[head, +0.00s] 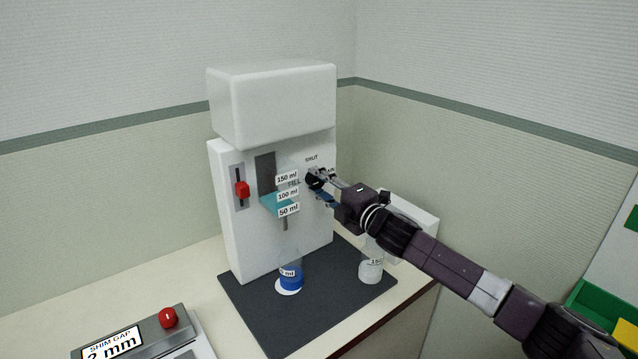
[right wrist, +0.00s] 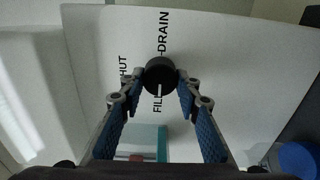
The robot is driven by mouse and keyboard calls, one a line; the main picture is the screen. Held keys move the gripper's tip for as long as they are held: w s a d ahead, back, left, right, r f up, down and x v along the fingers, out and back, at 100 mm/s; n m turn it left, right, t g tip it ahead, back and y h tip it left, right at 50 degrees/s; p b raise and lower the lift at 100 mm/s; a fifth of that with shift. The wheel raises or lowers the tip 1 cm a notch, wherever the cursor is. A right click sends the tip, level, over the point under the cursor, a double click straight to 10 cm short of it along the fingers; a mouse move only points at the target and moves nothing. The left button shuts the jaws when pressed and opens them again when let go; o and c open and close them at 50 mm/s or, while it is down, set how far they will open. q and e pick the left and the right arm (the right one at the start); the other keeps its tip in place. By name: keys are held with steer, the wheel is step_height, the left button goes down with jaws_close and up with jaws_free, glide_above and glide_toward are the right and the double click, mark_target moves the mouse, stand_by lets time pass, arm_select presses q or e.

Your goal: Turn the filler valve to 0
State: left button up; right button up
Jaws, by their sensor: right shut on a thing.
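The filler valve is a round black knob (head: 313,177) on the front of the white filler machine (head: 272,105). The knob also shows in the right wrist view (right wrist: 160,75), with a white pointer line that points down in the picture, beside the word FILL. SHUT and DRAIN labels stand around it. My right gripper (head: 319,183) is shut on the knob, with a fingertip on each side of it in the right wrist view (right wrist: 160,80). The fingers partly cover the labels in the head view. My left gripper is not in view.
A beaker with blue liquid (head: 291,273) stands below the spout on the dark mat (head: 255,315). A second, clear beaker (head: 371,267) stands to its right, below my right arm. A red slider (head: 242,189) is left on the machine. A shim gap box (head: 140,340) is front left.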

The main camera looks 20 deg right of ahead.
steer(key=shift+f, duration=0.1)
steer(key=o, duration=1.2)
steer(key=shift+c, duration=0.2)
steer(key=v, duration=1.2)
